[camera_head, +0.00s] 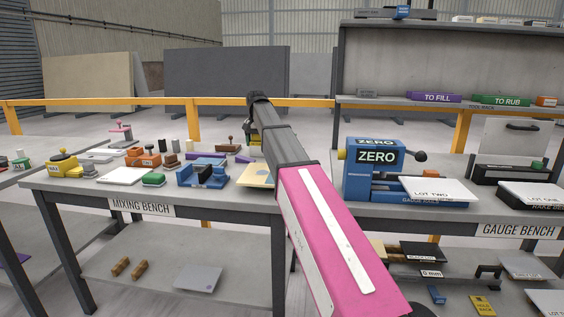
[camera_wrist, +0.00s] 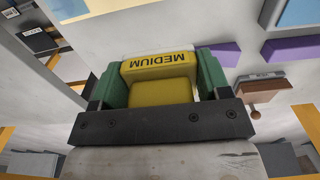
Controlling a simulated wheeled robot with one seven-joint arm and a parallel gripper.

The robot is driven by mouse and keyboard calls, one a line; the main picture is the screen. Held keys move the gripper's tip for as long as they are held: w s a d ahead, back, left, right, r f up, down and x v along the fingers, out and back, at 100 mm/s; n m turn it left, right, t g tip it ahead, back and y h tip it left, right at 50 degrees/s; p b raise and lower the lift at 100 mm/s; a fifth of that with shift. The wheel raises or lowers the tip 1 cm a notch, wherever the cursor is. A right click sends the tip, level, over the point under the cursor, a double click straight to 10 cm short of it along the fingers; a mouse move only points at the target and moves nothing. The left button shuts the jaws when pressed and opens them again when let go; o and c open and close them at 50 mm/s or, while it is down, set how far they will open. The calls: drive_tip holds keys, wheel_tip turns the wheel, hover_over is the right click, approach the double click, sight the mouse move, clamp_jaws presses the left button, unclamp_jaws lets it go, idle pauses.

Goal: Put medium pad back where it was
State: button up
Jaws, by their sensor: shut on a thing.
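The medium pad (camera_wrist: 160,66) is a yellow block with MEDIUM on its face, upside down in the wrist view. My gripper (camera_wrist: 155,85) is shut on it, with a green finger on each side. In the head view my gripper (camera_head: 252,134) is over the right end of the mixing bench (camera_head: 72,190), mostly hidden behind my forearm. Only a bit of yellow shows there. Whether the pad touches the bench cannot be told.
A blue ZERO machine (camera_head: 375,165) stands on the gauge bench at right.

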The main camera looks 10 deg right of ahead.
drive_tip(key=w+d+f, duration=0.1)
drive_tip(key=d+f, duration=0.1)
drive_tip(key=d, duration=0.1)
drive_tip(key=w+d+f, duration=0.1)
drive_tip(key=d+f, duration=0.1)
drive_tip(key=d, duration=0.1)
drive_tip(key=w+d+f, duration=0.2)
drive_tip(key=d, duration=0.1)
drive_tip(key=shift+d+f, duration=0.1)
drive_tip(key=shift+d, duration=0.1)
drive_tip(key=shift+f, duration=2.05)
drive_tip(key=shift+f, duration=0.1)
drive_tip(key=o, duration=1)
wheel_tip(320, 180, up, 12)
drive_tip(key=shift+r, duration=0.15)
